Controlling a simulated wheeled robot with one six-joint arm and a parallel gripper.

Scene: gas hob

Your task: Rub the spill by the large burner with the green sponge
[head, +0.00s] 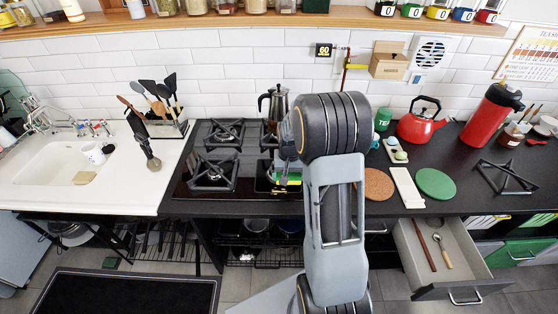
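The gas hob (238,152) is a dark plate left of centre. A small green and yellow block, which looks like the green sponge (288,179), sits low over the hob's front right part. My gripper (284,168) is right above it, pointing down and partly hidden by my arm. Its fingers are too small and dark to show whether they are closed on the sponge. I cannot make out the spill; my arm and gripper cover much of the hob's right side. Black grates stand at the back left (221,132) and front left (213,172).
A moka pot (274,104) stands at the hob's back. A loose black grate (506,177), red kettle (420,121), green round mat (436,184), cork mat (378,184) and white tray (405,188) are on the right counter. An open drawer (440,262) juts out below. The sink (62,164) is left.

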